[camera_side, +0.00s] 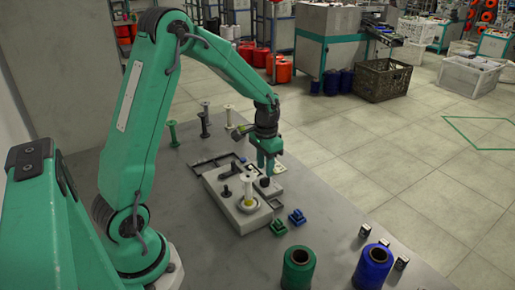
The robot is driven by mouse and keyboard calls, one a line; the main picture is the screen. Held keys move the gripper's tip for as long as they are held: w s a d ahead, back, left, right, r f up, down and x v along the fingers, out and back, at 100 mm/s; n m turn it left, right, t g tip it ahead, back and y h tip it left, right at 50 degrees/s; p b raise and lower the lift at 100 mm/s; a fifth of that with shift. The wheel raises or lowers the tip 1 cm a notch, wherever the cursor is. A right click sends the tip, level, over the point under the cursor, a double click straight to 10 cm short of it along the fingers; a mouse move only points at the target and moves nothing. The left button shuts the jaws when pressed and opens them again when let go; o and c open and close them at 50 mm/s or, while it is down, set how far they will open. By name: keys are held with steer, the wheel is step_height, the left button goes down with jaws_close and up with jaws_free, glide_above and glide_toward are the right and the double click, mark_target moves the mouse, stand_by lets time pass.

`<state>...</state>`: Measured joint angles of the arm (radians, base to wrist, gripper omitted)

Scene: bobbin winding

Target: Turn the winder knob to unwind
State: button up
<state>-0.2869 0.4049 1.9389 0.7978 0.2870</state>
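The winder (222,200) is a light grey box on the table. An upright pale bobbin (249,184) stands on it over a round base. A dark knob (264,182) is at the winder's far right end, and another dark knob-like part (226,190) stands left of the bobbin. I cannot tell for certain which is the winder knob. My green gripper (266,166) points down from the arm, its fingertips at or just above the right dark knob. The gap between the fingers is too small to tell if they touch it.
A green thread spool (298,276) and a blue one (373,274) stand at the front right, near small metal parts (365,231). Small blue clips (297,216) lie right of the winder. Several slim bobbins (205,118) stand behind it.

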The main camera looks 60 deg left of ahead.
mark_target(265, 177)
steer(key=shift+f, duration=2.15)
steer(key=shift+c, duration=0.2)
jaws_close()
